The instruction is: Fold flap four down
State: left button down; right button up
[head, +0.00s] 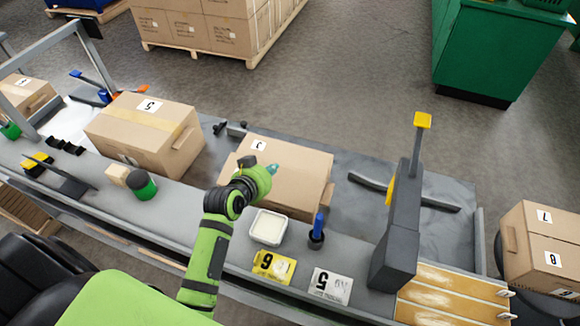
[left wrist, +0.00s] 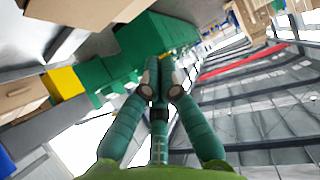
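A brown carton labelled 3 (head: 300,167) sits on the grey bench at the middle of the head view. Its top looks mostly flat, and a small brown piece (head: 327,201) sticks out at its right side. I cannot tell which flap is flap four. My left gripper (head: 272,169) is over the carton's top; its green fingers look close together, and I cannot tell whether they touch the cardboard. In the left wrist view the fingers (left wrist: 160,68) meet at their tips with nothing seen between them. The gripper and forearm hide part of the carton's near left side. My right gripper is not in view.
A taped carton labelled 5 (head: 130,134) stands to the left. In front are a white tray (head: 268,228), a blue-handled tool in a cup (head: 317,232), and number cards, yellow (head: 273,266) and white (head: 330,286). A dark grey upright device (head: 400,225) stands at right.

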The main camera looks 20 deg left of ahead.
pick_arm(q)
jog(key=w+a+f, duration=0.1)
jog(key=w, duration=0.1)
jog(key=w+a+f+n, duration=0.1)
jog(key=w+f, duration=0.1)
jog(key=w+a+f+n+y, duration=0.1)
jog(key=w+f, duration=0.1)
jog(key=shift+w+a, duration=0.1)
jog(key=shift+a, duration=0.05)
jog(key=f, duration=0.1)
jog(key=w+f, duration=0.1)
jog(key=f, duration=0.1)
jog(key=shift+f, duration=0.1)
jog(key=shift+w+f, duration=0.15)
jog(key=shift+f, duration=0.4)
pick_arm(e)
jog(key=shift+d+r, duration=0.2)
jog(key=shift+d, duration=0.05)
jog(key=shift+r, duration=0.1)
